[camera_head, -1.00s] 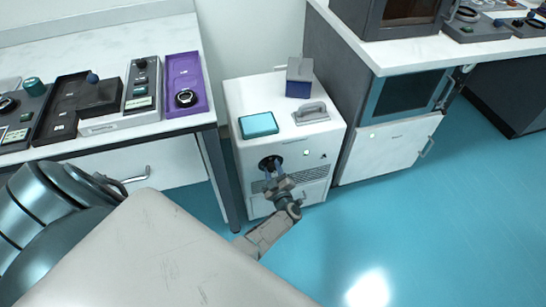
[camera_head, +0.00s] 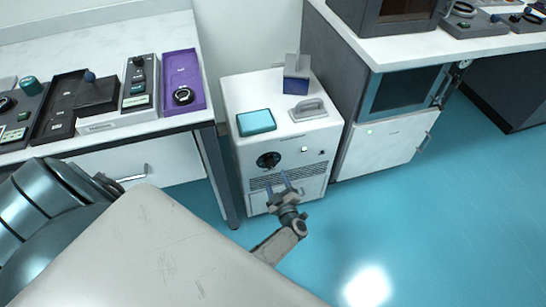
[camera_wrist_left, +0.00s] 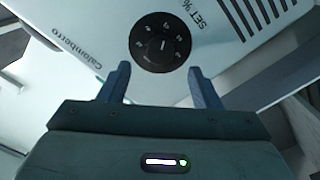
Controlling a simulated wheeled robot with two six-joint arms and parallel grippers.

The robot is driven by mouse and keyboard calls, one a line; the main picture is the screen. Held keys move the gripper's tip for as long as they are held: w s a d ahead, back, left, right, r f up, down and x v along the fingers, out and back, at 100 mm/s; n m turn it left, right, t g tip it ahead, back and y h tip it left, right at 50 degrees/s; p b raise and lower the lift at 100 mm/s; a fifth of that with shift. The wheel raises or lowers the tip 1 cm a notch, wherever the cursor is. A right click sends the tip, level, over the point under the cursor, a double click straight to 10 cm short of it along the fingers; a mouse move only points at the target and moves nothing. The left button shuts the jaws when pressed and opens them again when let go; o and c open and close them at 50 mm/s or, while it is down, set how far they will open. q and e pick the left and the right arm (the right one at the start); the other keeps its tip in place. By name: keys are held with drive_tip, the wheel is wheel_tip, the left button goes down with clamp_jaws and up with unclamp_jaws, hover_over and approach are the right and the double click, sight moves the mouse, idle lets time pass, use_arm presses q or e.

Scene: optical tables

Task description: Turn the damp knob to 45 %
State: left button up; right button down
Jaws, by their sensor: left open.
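The damp knob (camera_head: 268,160) is a round black dial on the front of a white cabinet unit (camera_head: 238,185). In the left wrist view the knob (camera_wrist_left: 158,43) shows a light pointer mark and small numbers around it, too small to read surely, with "SET %" printed beside it. My left gripper (camera_head: 279,183) is open and empty, just below and in front of the knob in the head view. In the left wrist view its two fingers (camera_wrist_left: 160,85) stand apart, with the knob beyond and between them, not touching it. My right gripper is not in view.
A teal pad (camera_head: 256,122), a grey handle (camera_head: 308,110) and a blue-grey block (camera_head: 297,80) are on top of the unit. A bench (camera_head: 165,125) stands left; open floor (camera_head: 400,220) lies right.

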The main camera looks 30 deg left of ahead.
use_arm(q)
drive_tip(key=v, duration=0.3)
drive_tip(key=shift+s+d, duration=0.2)
drive_tip(key=shift+d, duration=0.1)
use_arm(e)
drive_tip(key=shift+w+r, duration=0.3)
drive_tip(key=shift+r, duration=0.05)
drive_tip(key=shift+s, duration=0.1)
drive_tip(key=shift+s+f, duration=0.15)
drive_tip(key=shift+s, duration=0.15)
